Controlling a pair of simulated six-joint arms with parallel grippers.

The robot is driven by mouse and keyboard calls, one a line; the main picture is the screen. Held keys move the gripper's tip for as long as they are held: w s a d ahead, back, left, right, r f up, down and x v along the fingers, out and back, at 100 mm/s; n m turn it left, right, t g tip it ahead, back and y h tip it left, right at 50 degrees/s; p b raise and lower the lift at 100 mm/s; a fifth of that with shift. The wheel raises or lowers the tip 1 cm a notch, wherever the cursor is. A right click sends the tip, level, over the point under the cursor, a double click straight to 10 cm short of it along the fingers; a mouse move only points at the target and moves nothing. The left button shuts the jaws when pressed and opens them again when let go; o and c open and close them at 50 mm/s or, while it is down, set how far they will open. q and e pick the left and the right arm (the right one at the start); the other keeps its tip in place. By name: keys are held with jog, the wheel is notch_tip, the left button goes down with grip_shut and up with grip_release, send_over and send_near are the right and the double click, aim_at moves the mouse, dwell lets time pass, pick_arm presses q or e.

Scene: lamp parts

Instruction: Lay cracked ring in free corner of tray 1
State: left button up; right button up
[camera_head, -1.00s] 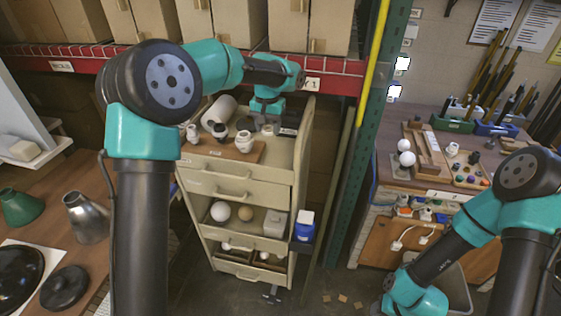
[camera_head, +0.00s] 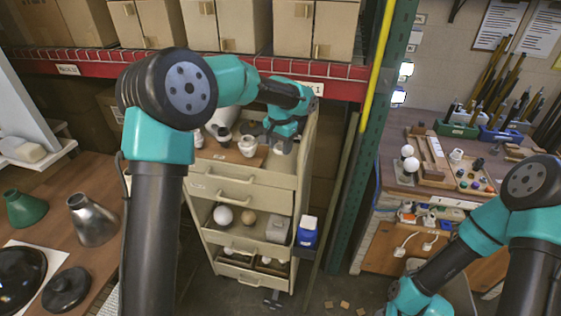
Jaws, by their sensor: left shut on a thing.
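My left gripper (camera_head: 283,143) is over the top of the beige drawer cart, at its right rear part. It is shut on a small pale piece, taken to be the cracked ring; the arm mostly hides it and no crack can be made out. A brown wooden tray (camera_head: 208,153) lies on the cart top to the left of the gripper, with white and dark lamp sockets (camera_head: 247,146) on it. Its label is too small to read, so I cannot tell if it is tray 1. My right arm is at lower right; its gripper is out of view.
The cart (camera_head: 235,187) has open lower drawers with a white globe (camera_head: 223,215) and a tan ball (camera_head: 249,219). A blue-and-white container (camera_head: 307,232) hangs at its right side. A red shelf beam (camera_head: 225,60) runs behind. A green post (camera_head: 372,150) stands right of the cart.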

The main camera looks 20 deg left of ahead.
aim_at(280, 166)
pick_arm(q)
jog(key=shift+f, duration=0.6)
jog(key=shift+f, duration=2.5)
jog(key=shift+f, duration=0.15)
jog(key=o, duration=1)
notch_tip(280, 166, up, 12)
jog(key=shift+r, duration=0.2)
